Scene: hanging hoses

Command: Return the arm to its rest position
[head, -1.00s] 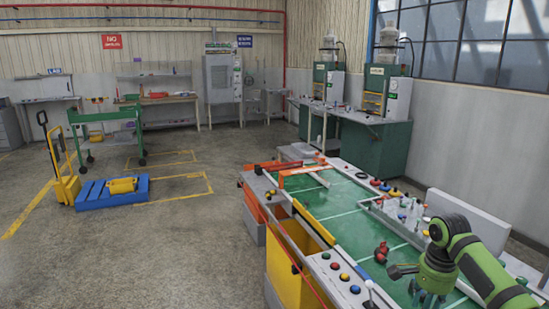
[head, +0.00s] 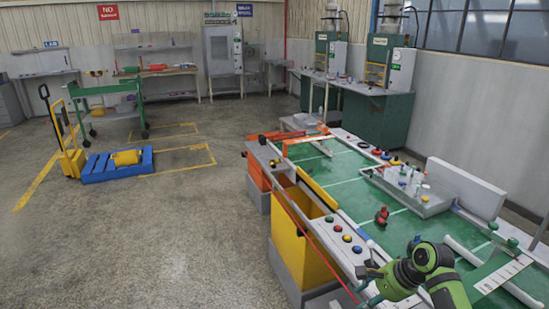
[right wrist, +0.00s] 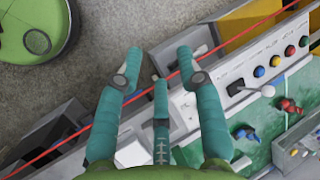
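My right arm (head: 438,280) is green and black and reaches in from the lower right of the head view. Its gripper (head: 364,284) is low, by the near left edge of the green-topped bench (head: 345,190). In the right wrist view the gripper (right wrist: 160,68) has three teal fingers spread apart, with nothing between them. Below the fingers are the bench's grey edge and a red line (right wrist: 68,138); no contact is visible. My left gripper is not in view.
Coloured buttons (head: 337,228) line the bench's left edge, above a yellow bin (head: 302,250). A red object (head: 381,215) and a grey tray (head: 433,207) of small items stand on the green top. The floor left of the bench is open, with a blue pallet (head: 103,172) farther back.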

